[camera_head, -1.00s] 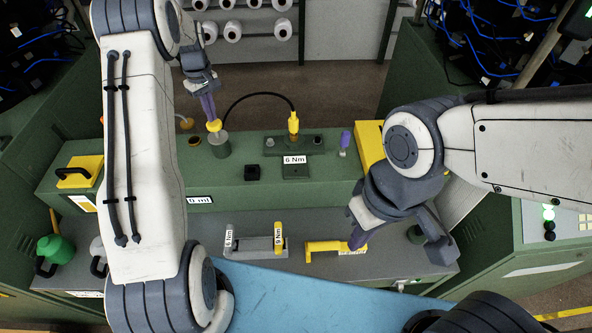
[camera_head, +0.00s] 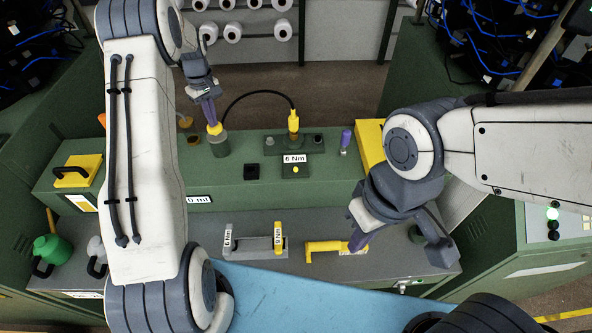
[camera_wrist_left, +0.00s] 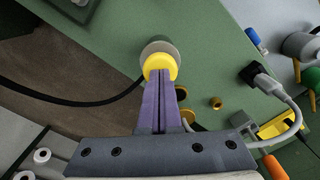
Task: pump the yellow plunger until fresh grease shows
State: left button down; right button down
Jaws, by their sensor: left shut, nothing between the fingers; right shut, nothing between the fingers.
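In the left wrist view the round yellow cap (camera_wrist_left: 160,66) is right at the closed fingertips, on the grey-green cylinder. A black hose (camera_head: 252,95) arcs to a yellow fitting (camera_head: 293,121). A small yellow dot (camera_head: 295,170) shows on the green block below the "6 Nm" label. My right gripper (camera_head: 357,242) is shut and empty near the yellow-handled tool (camera_head: 322,247).
Two labelled tools, one grey (camera_head: 228,238) and one yellow (camera_head: 278,238), stand in a grey holder at the front. A green can (camera_head: 50,249) stands at the left.

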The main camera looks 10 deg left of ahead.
pick_arm(q)
jog(key=shift+f, duration=0.1)
dwell(0.3)
jog(key=shift+r+p, duration=1.65)
jog(key=shift+r, duration=0.5)
